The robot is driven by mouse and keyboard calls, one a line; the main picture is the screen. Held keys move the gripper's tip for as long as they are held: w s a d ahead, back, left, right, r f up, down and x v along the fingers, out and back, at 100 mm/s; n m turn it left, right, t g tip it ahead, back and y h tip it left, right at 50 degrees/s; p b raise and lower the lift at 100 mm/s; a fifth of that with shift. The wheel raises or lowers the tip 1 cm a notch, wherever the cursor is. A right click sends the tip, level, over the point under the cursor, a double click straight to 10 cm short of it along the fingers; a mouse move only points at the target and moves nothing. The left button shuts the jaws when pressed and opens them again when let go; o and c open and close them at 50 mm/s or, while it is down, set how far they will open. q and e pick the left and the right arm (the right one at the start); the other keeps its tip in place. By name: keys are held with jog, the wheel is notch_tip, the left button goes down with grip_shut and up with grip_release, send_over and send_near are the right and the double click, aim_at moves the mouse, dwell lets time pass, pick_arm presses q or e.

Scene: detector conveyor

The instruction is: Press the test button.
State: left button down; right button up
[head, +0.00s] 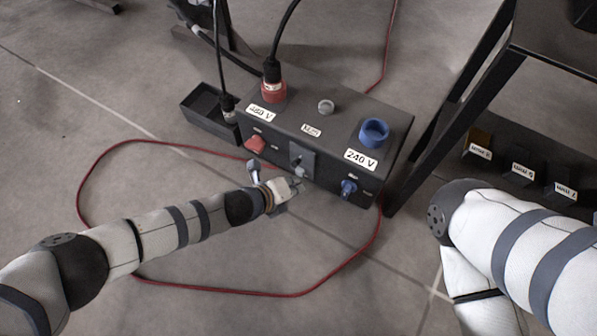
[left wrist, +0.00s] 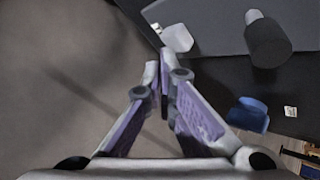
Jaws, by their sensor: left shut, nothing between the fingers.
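A dark control box (head: 338,178) stands on the floor in the head view. A short grey round piece (head: 326,106) is on its top, behind a small white label (head: 311,130) too small to read surely. A grey plate (head: 301,158) with a small light knob is on the front face. I cannot tell for sure which of these is the test button. My left gripper (head: 297,186) is shut and empty, close to the front face just below the plate. In the left wrist view its closed fingertips (left wrist: 166,68) are near a light-grey piece (left wrist: 178,38); contact is unclear. My right gripper is out of view.
A red socket (head: 273,92) with a black cable and a blue socket (head: 374,132) flank the box top. A red switch (head: 256,145) and a blue knob (head: 348,187) are on the front. A black tray (head: 207,110) stands left, a dark rack (head: 455,120) right.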

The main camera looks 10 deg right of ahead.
pick_arm(q)
jog(key=shift+w+d, duration=0.3)
jog(key=shift+w, duration=0.15)
dwell(0.7)
jog(key=shift+s+a+p, duration=0.5)
jog(key=shift+s+p, duration=0.25)
jog(key=shift+p, duration=0.2)
jog(key=shift+s+a, duration=0.1)
jog(key=s+a+p, duration=0.2)
jog(key=s+p, duration=0.1)
jog(key=shift+s+a+r, duration=0.1)
jog(key=shift+s+a, duration=0.35)
dwell(0.4)
